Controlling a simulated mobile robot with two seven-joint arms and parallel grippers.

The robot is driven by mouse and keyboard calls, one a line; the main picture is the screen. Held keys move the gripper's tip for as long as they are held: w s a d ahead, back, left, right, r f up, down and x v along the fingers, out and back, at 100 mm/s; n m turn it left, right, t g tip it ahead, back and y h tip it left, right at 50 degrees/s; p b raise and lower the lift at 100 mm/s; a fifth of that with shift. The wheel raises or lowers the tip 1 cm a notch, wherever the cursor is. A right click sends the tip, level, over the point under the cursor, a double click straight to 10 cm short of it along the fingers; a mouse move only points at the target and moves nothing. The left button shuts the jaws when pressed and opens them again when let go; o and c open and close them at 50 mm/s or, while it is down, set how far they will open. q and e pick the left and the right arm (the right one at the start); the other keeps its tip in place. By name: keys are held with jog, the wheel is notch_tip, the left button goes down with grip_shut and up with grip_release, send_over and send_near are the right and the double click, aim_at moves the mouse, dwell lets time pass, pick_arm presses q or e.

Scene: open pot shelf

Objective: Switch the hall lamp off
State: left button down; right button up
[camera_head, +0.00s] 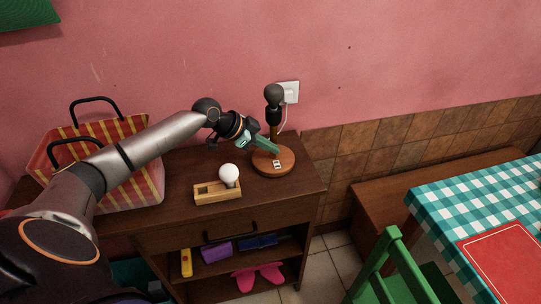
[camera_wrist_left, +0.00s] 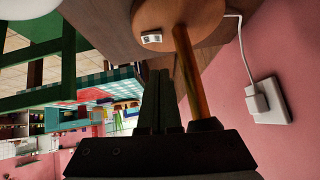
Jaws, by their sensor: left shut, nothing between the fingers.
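The lamp stands upright on the dresser, with a round wooden base (camera_head: 285,168), a thin stem and a dark grey, unlit bulb (camera_head: 274,95) on top. A small pale switch (camera_head: 278,163) sits on the front of the base. In the left wrist view the switch (camera_wrist_left: 151,38) and the brass-coloured stem (camera_wrist_left: 190,75) show beside my fingers. My left gripper (camera_head: 274,147) is shut and empty, its fingertips close above the base, near the stem; I cannot tell whether they touch it. My right gripper is not in view.
A wooden holder (camera_head: 218,195) with a white bulb (camera_head: 229,174) stands front-left of the lamp. A striped bag (camera_head: 140,180) is at left. The lamp's cord runs to a wall socket (camera_head: 290,90). A green chair (camera_head: 392,270) and a checked table (camera_head: 450,200) are at right.

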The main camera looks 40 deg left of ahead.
aim_at(276, 162)
pick_arm(q)
jog(key=shift+w+a+f, duration=0.1)
jog(key=shift+w+f, duration=0.05)
jog(key=shift+f, duration=0.95)
jog(key=shift+w+f, duration=0.1)
jog(key=shift+f, duration=0.95)
jog(key=shift+w+a+f+b, duration=0.1)
jog(key=shift+a+f+b, duration=0.05)
jog(key=shift+f+b, duration=0.5)
jog(key=shift+r, duration=0.35)
jog(key=shift+p, duration=0.3)
jog(key=shift+s+d+f+p, duration=0.1)
jog(key=shift+s+d+p, duration=0.45)
jog(key=shift+p, duration=0.1)
jog(key=shift+s+d, duration=0.15)
jog(key=shift+d, duration=0.05)
